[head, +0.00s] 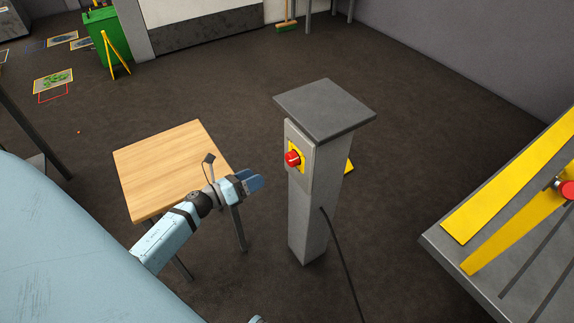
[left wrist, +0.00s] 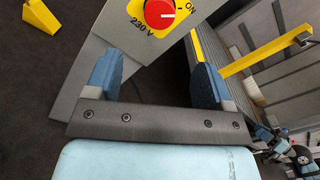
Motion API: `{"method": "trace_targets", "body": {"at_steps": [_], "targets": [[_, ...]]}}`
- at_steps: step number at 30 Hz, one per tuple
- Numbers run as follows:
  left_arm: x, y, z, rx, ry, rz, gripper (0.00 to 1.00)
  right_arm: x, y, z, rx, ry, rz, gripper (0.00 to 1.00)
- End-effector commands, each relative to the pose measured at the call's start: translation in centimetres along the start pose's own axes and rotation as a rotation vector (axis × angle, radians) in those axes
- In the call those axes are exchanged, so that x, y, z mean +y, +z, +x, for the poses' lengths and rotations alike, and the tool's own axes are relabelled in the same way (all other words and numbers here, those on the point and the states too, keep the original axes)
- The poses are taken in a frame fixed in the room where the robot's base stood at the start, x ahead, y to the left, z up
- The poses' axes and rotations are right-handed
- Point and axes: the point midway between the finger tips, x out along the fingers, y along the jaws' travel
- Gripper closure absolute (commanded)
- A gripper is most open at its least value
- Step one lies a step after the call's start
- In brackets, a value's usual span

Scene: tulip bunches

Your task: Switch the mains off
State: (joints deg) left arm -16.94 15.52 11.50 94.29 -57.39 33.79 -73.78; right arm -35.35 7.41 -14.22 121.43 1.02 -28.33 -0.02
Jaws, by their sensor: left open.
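The mains switch is a red round knob (head: 292,158) on a yellow plate, on the side of a grey post (head: 310,205). In the left wrist view the knob (left wrist: 158,14) is cut by the top edge; "ON" and "230 V" are printed around it. A white mark on the knob points toward "ON". My left gripper (head: 257,182) is open and empty, just left of the post and a little below the knob, apart from it. In the left wrist view its blue fingers stand either side, below the knob.
A wooden table (head: 170,165) stands left of the post, under my left arm. A black cable (head: 340,255) runs from the post to the floor. A grey bench with yellow strips (head: 500,240) stands at the right. The floor behind the post is mostly clear.

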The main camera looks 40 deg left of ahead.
Motion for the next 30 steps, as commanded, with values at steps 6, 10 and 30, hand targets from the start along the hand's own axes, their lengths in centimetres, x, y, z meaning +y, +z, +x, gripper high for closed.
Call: {"method": "trace_targets", "body": {"at_steps": [6, 10, 30], "targets": [[-0.1, 0.3, 4.7, -0.004, -0.002, -0.002, 0.24, 0.1, -0.3, -0.1, 0.003, 0.001, 0.000, 0.57], [-0.1, 0.2, 7.5, -0.003, 0.000, -0.004, 0.24, 0.1, -0.2, 0.0, 0.001, 0.002, 0.000, 0.57], [-0.1, 0.1, 12.2, -0.001, 0.001, -0.006, 0.24, 0.2, -0.2, 0.1, 0.000, 0.003, 0.000, 0.57]]}}
